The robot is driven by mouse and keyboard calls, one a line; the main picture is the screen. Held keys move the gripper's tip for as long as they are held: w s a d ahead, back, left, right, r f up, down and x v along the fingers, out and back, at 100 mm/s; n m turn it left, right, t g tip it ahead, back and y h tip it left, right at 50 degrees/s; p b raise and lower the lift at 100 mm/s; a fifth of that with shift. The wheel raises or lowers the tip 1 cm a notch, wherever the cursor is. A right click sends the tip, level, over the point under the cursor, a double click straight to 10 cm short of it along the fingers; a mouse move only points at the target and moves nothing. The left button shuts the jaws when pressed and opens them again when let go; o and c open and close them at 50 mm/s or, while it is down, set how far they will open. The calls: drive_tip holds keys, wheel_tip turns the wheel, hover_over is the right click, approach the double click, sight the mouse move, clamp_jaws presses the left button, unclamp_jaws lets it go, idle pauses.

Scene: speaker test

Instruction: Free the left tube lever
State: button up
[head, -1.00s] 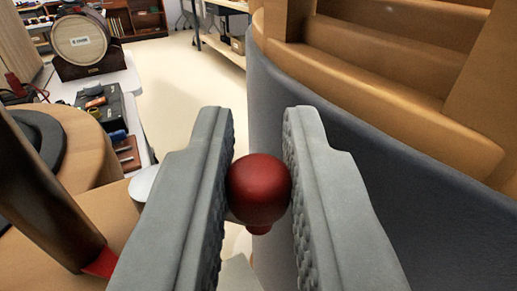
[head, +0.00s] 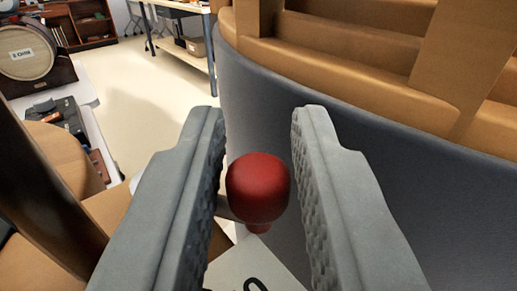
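A red ball-shaped knob (head: 258,187), which looks like the lever's handle, stands between the two grey fingers of my gripper (head: 258,170). The fingers are apart, with a visible gap on each side of the knob. A short red neck shows under the knob. Part of a pale rod shows at its left, partly behind the left finger. A white plate (head: 248,268) with a dark printed mark, partly cut off, lies below the knob. The rest of the lever is hidden.
A large curved grey wall (head: 300,130) with tan wooden tiers fills the right side. A dark brown post (head: 45,190) stands close at left. Behind are a barrel (head: 27,52), a bench with a dark case (head: 62,118), and a shelf table (head: 180,45) over pale open floor.

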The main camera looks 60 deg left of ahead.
drive_tip(key=v, duration=1.7)
drive_tip(key=shift+d, duration=0.2)
drive_tip(key=shift+s, duration=0.1)
drive_tip(key=o, duration=0.3)
